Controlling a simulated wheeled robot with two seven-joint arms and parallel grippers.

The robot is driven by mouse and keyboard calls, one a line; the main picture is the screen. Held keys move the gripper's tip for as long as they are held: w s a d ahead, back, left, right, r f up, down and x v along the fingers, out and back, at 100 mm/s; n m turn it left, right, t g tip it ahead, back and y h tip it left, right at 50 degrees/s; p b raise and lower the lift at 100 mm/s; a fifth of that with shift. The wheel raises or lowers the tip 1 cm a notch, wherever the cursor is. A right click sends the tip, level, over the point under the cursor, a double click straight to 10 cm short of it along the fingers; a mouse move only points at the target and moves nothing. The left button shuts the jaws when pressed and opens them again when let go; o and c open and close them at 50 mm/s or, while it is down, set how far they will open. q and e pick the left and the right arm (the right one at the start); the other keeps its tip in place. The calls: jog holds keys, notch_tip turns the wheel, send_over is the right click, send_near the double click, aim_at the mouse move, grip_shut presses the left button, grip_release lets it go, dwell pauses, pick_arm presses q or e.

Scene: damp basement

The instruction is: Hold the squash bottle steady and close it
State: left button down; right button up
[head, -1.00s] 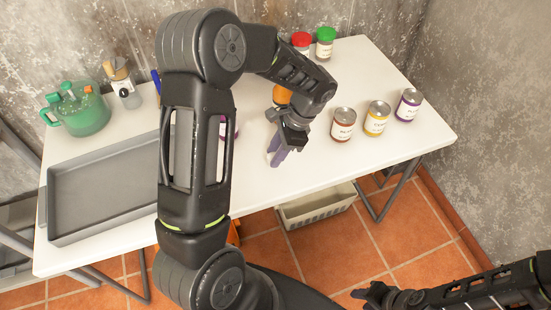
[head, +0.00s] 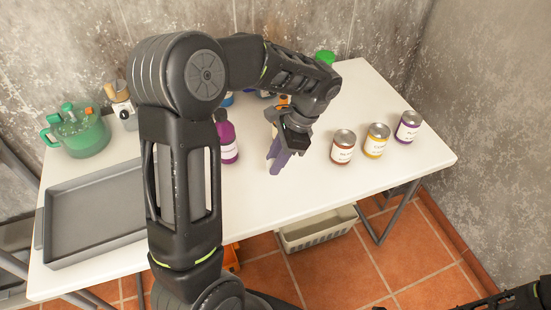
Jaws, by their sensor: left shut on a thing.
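A magenta bottle with a pale label (head: 229,148), which I take for the squash bottle, stands upright on the white table, just right of my left upper arm. My right gripper is out of view; only part of that arm shows at the lower right corner.
Red-brown (head: 342,147), yellow (head: 376,144) and purple-labelled (head: 408,127) cans stand at the right. A grey tray (head: 95,213) and a green pot (head: 80,133) are at the left. An orange item (head: 283,100) shows behind my left wrist. The front middle of the table is clear.

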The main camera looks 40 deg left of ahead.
pick_arm(q)
jog(key=w+d+m, duration=0.2)
jog(key=w+d, duration=0.3)
jog(key=d, duration=0.7)
jog(key=shift+w+f+t+y, duration=0.25)
jog(key=shift+w+t+y, duration=0.05)
